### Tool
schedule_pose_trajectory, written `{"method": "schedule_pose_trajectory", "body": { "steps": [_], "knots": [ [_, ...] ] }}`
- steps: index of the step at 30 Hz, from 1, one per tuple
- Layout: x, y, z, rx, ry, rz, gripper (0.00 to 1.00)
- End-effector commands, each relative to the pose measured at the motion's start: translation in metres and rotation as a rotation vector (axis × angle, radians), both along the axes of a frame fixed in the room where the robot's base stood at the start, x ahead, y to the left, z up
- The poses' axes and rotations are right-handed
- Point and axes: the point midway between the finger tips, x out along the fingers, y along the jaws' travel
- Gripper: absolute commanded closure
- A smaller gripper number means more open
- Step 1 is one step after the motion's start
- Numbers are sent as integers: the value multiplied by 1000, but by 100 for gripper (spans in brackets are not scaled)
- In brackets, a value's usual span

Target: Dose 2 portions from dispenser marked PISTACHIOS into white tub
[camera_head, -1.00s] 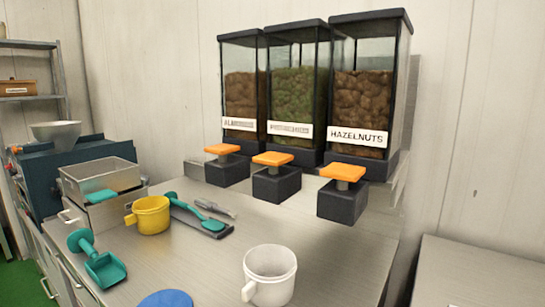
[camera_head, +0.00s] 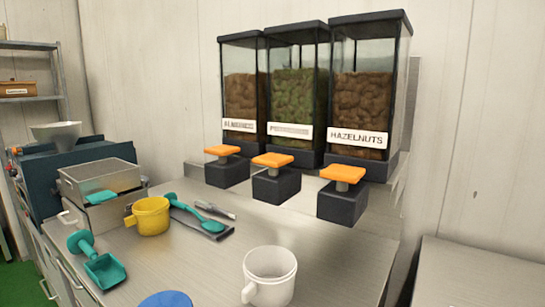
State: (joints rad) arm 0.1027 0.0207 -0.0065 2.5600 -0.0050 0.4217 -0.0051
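Three clear dispensers with black frames stand against the wall. The middle dispenser (camera_head: 292,95) holds greenish nuts; its label (camera_head: 290,131) starts with P but is too blurred to read in full. An orange push knob (camera_head: 272,160) sits on its black outlet block (camera_head: 276,185). The white tub (camera_head: 270,275) stands upright on the steel table, at the front, below and in front of the outlets and not directly under any of them. Its handle points to the lower left, and no contents show inside. My gripper is not in view.
The right dispenser (camera_head: 361,95) is labelled HAZELNUTS; the left one (camera_head: 239,90) has a blurred label. A yellow jug (camera_head: 151,215), teal scoop (camera_head: 103,270), teal spoon (camera_head: 208,225) and steel pan (camera_head: 100,178) occupy the table's left. A blue disc (camera_head: 166,299) lies at the front edge.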

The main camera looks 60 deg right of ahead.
Motion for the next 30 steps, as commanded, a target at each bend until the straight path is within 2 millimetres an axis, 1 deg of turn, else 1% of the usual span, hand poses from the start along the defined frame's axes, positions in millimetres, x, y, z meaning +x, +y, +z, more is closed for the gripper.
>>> {"method": "schedule_pose_trajectory", "body": {
  "steps": [1,5,30],
  "knots": [
    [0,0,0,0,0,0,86],
    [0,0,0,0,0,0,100],
    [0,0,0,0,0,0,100]
  ]
}}
